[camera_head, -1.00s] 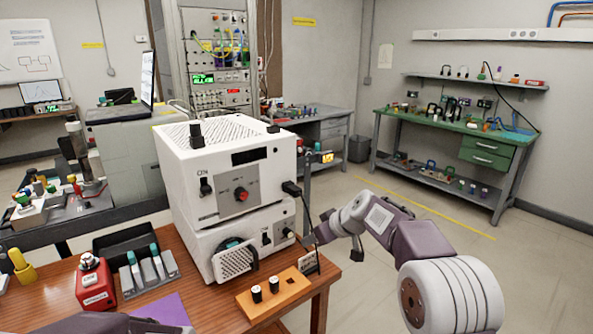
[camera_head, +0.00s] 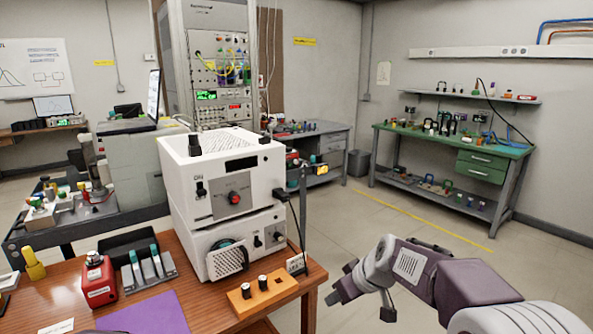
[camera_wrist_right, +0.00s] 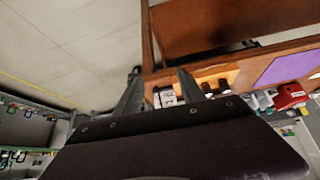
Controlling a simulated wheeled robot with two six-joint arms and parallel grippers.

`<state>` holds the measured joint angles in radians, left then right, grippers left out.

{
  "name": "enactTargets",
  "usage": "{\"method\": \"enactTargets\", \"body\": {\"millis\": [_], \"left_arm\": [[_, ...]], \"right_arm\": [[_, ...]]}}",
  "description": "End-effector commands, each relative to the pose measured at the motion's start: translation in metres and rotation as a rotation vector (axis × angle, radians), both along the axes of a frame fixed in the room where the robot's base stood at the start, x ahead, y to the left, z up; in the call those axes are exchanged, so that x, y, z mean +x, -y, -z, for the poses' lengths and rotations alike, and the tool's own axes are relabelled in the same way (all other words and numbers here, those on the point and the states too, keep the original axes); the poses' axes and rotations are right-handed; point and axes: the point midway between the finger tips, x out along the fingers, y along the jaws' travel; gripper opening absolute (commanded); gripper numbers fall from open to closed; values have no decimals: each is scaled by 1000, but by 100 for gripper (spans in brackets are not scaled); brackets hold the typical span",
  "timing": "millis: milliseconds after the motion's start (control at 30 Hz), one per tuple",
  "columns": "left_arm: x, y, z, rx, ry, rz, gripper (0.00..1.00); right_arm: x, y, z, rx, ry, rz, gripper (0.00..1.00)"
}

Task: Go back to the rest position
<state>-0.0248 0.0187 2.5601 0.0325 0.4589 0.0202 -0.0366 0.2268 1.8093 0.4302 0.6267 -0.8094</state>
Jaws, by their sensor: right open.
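My right arm comes in from the right in the head view. Its gripper (camera_head: 361,304) hangs in the air just off the right edge of the wooden table, apart from everything. The fingers are spread, with nothing between them. In the right wrist view the two dark fingers (camera_wrist_right: 160,96) also stand apart and empty, with the table edge and orange block beyond them. My left gripper is not in view.
The wooden table (camera_head: 189,276) holds a white stacked instrument (camera_head: 238,178), an orange block with two black knobs (camera_head: 284,291), a red box (camera_head: 98,283) and a purple sheet (camera_head: 150,316). A green workbench (camera_head: 447,142) stands at the back right. Open floor lies between.

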Motion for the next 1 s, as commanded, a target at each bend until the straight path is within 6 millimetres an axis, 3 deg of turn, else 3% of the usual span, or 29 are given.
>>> {"method": "enactTargets", "body": {"millis": [400, 500, 533, 567, 633, 1000], "left_arm": [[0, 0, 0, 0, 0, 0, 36], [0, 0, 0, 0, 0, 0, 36], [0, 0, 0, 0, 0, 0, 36], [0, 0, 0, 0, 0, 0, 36], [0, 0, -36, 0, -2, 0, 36], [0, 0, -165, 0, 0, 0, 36]], "right_arm": [[-189, 54, 114, -101, -390, 312, 47], [-231, 65, 137, -118, -480, 431, 47], [-232, 67, 138, -109, -478, 484, 47], [-226, 68, 136, -86, -470, 545, 47], [-226, 67, 99, -77, -472, 565, 47], [-226, 67, -30, -77, -473, 562, 47]]}}
